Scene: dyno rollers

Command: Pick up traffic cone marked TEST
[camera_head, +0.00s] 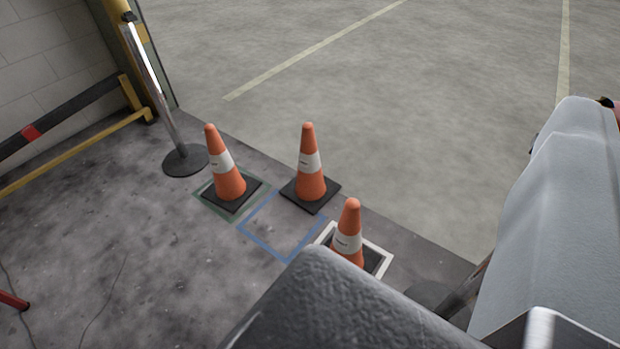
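Three orange cones with white bands and black square bases stand upright on the dark floor. The left cone (226,170) stands in a green outlined square. The middle cone (310,168) stands behind a blue outlined square, near the floor's edge. The near cone (349,235) stands in a white outlined square, its base partly hidden. Each band carries small lettering, too small to read, so I cannot tell which says TEST. My gripper (400,310) seems to be the large grey shapes close to the camera at the bottom and right. Its fingertips are not clear. No cone is held.
The blue outlined square (283,228) is empty. A chrome barrier post (160,95) on a round black base stands behind the left cone. A yellow rail (75,157) and a black bar run along the block wall. Paler concrete (420,120) lies open beyond the floor's edge.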

